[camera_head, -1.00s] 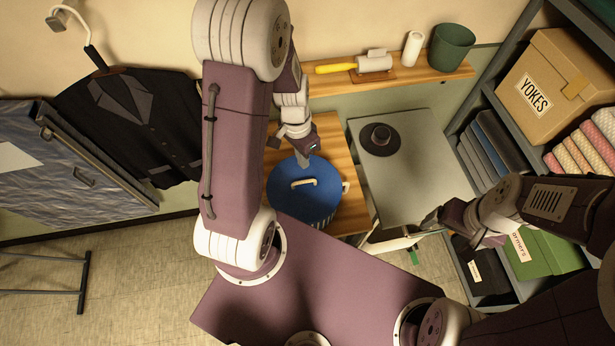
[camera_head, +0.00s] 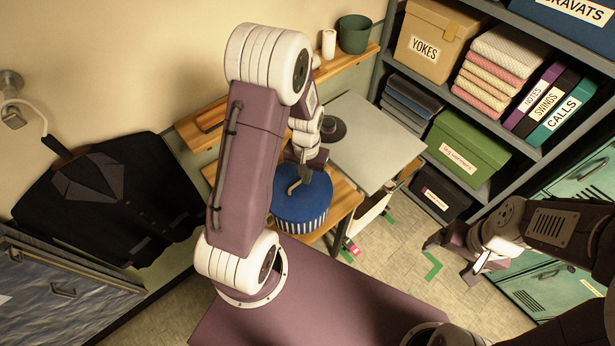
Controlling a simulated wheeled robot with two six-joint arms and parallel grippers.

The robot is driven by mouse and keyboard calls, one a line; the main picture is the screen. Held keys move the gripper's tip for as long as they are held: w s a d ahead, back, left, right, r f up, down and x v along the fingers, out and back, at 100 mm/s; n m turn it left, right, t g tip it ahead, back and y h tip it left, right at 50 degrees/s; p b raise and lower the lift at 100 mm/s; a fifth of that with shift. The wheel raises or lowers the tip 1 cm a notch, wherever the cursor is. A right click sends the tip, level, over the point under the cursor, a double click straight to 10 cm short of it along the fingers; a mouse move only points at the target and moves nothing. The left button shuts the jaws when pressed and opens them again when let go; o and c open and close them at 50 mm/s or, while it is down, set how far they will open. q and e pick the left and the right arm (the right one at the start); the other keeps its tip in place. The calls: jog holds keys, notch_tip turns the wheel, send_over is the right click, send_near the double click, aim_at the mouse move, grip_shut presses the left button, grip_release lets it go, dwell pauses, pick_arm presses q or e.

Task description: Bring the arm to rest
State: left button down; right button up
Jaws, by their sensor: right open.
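My left arm reaches out over the wooden table, and its gripper (camera_head: 304,168) is above the blue lidded basket (camera_head: 303,208). The gripper is small and partly hidden by my own arm links, so its jaws cannot be made out. The lid's light handle (camera_head: 293,187) shows just below it; whether they touch is unclear. My right gripper (camera_head: 453,259) is open and empty, over the tiled floor at the right, in front of the shelf and apart from everything.
A dark jacket (camera_head: 105,195) hangs at the left wall. A grey tabletop (camera_head: 375,135) carries a dark round thing. Shelves at the right hold a YOKES box (camera_head: 436,42), a green box (camera_head: 468,148) and a black box (camera_head: 440,190). Green marks lie on open floor (camera_head: 395,262).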

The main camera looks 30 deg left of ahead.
pick_arm(q)
jog(key=f, duration=0.1)
jog(key=b, duration=0.7)
send_over(306, 197)
notch_tip(306, 197, down, 7)
jog(key=shift+d+r, duration=0.1)
jog(key=shift+w+f, duration=0.1)
jog(key=shift+f, duration=0.1)
jog(key=shift+r+p, duration=0.1)
jog(key=shift+p, duration=0.2)
jog(key=shift+s, duration=0.2)
jog(key=shift+w, duration=0.15)
jog(key=shift+f+b, duration=0.9)
jog(key=shift+f, duration=0.25)
dwell(0.5)
jog(key=shift+r, duration=0.15)
